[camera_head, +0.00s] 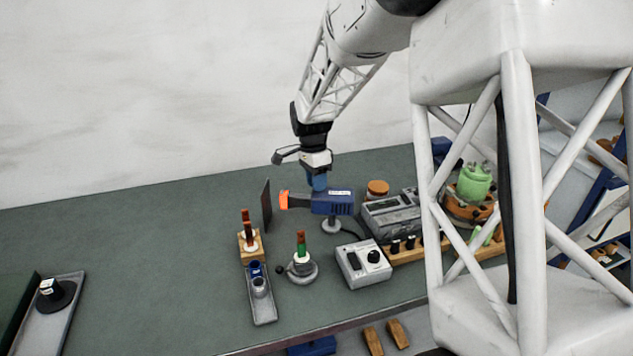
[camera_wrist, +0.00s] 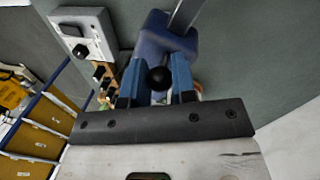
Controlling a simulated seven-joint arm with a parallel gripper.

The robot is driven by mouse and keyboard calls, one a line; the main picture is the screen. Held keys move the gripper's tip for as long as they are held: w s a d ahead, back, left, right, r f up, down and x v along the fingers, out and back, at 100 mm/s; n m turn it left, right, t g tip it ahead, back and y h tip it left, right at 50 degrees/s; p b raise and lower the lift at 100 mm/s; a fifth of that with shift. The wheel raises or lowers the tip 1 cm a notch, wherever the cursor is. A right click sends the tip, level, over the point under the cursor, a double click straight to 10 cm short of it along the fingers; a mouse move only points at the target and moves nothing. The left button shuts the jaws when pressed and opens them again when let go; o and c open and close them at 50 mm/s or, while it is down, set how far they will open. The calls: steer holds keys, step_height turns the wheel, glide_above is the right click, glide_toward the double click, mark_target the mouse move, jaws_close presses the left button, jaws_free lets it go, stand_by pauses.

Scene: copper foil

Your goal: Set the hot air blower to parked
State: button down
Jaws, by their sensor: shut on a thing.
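The hot air blower (camera_head: 335,203) has a blue body and an orange nozzle end (camera_head: 284,199). It sits on a short stand with a round grey base (camera_head: 331,226), its nozzle pointing left. My gripper (camera_head: 319,184) comes down on the blower from above. In the wrist view, my gripper's blue fingers (camera_wrist: 157,82) are on either side of a round black knob (camera_wrist: 159,78), with the blower's blue body (camera_wrist: 165,38) just beyond. The fingers are shut on this knob; their exact contact is partly hidden.
A dark upright panel (camera_head: 266,206) stands left of the nozzle. In front are a round holder (camera_head: 302,269) with an upright piece, a grey tray (camera_head: 263,307) and a white dial box (camera_head: 363,264). A grey unit (camera_head: 392,217) stands at right. The left of the bench is mostly clear.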

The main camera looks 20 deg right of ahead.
steer(key=shift+w, duration=0.1)
steer(key=c, duration=0.9)
jaws_free()
steer(key=shift+c, duration=0.2)
step_height(320, 180, up, 8)
steer(key=w, duration=0.1)
steer(key=shift+w+f, duration=0.15)
steer(key=shift+w, duration=0.05)
steer(key=shift+a, duration=0.1)
